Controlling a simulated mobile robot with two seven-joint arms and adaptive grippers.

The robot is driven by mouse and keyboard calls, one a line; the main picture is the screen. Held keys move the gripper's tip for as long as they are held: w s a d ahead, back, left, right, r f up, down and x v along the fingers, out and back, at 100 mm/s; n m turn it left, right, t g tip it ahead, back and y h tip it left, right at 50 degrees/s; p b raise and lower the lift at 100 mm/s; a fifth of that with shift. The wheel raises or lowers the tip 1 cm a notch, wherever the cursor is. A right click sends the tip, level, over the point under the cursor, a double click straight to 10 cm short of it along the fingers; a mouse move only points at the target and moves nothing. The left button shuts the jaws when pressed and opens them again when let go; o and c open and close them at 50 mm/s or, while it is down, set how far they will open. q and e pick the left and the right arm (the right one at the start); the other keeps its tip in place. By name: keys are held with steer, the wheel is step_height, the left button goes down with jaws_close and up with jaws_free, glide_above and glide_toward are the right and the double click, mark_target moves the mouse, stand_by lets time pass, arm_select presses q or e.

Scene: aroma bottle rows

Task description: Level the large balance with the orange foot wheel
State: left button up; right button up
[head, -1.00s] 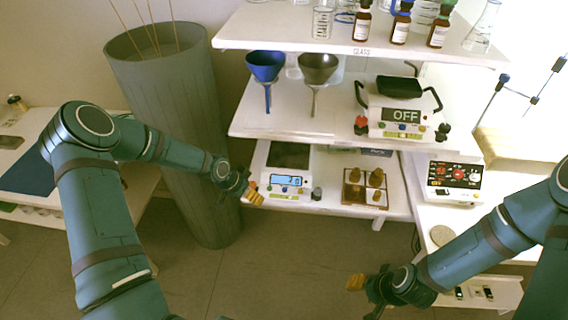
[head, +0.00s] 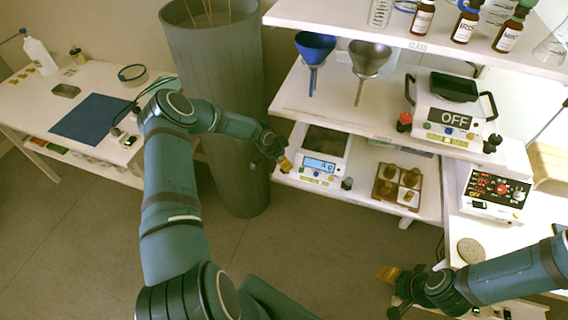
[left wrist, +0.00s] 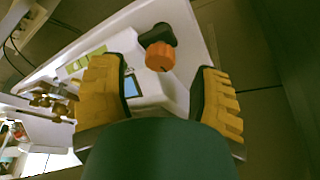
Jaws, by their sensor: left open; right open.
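The large balance (head: 331,141), white with a dark top plate and a lit blue display (head: 319,165), stands on the lowest shelf. It also shows in the left wrist view (left wrist: 152,88). Its orange foot wheel (left wrist: 160,56) is at a corner, below a black foot bracket (left wrist: 157,34). In the head view the wheel cannot be told apart from my left gripper (head: 283,163), at the balance's left front corner. My left gripper (left wrist: 160,72) is open, its yellow fingers on either side of the wheel without visible contact. My right gripper (head: 388,274) is open and empty over the floor.
A wooden tray with brown weights (head: 397,186) stands right of the balance. A tall grey bin (head: 215,100) stands close behind my left arm. The floor in front is clear.

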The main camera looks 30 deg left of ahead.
arm_select(q)
steer(key=shift+x, duration=1.35)
